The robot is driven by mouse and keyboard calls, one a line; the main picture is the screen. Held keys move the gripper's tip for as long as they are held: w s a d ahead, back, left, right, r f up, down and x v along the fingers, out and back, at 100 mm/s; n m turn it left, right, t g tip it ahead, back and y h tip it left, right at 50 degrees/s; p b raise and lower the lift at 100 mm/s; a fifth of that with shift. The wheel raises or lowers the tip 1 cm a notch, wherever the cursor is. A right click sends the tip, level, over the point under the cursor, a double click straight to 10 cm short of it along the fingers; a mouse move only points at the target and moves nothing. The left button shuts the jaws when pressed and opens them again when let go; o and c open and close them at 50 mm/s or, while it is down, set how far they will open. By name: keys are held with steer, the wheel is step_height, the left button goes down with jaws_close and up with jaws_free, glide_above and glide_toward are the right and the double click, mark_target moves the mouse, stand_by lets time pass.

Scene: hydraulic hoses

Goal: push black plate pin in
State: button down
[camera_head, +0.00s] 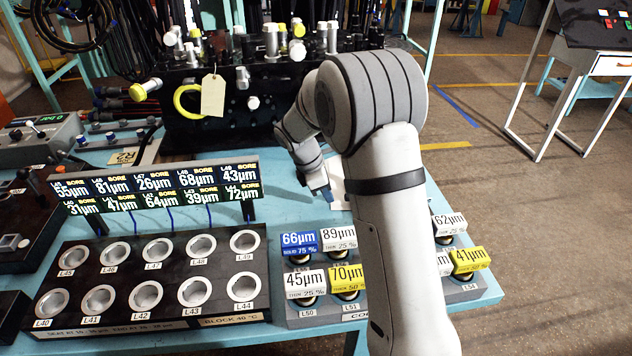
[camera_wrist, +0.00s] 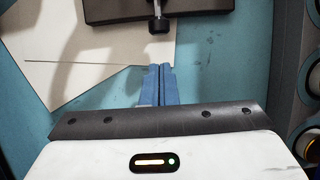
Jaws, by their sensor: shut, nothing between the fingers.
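In the wrist view a black plate (camera_wrist: 110,9) crosses the top edge, only partly in frame. A short pin with a silvery shank and a dark round knob (camera_wrist: 158,25) sticks out from its near side towards my gripper (camera_wrist: 160,68). My gripper's blue fingers are shut together and empty, pointing at the knob with a small gap in the picture; true depth is unclear. In the head view my gripper (camera_head: 327,194) is low over the blue table behind my arm. I cannot make out the plate or its pin there.
A white sheet (camera_wrist: 85,55) lies on the blue table (camera_wrist: 225,60) under the plate. A rack of labelled rings (camera_head: 150,265) and tagged blocks (camera_head: 320,262) stand in front. A black manifold with fittings (camera_head: 205,95) stands behind. Round parts (camera_wrist: 302,135) line the wrist view's right edge.

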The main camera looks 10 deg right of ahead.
steer(key=shift+d+r, duration=0.1)
steer(key=shift+d, duration=1.1)
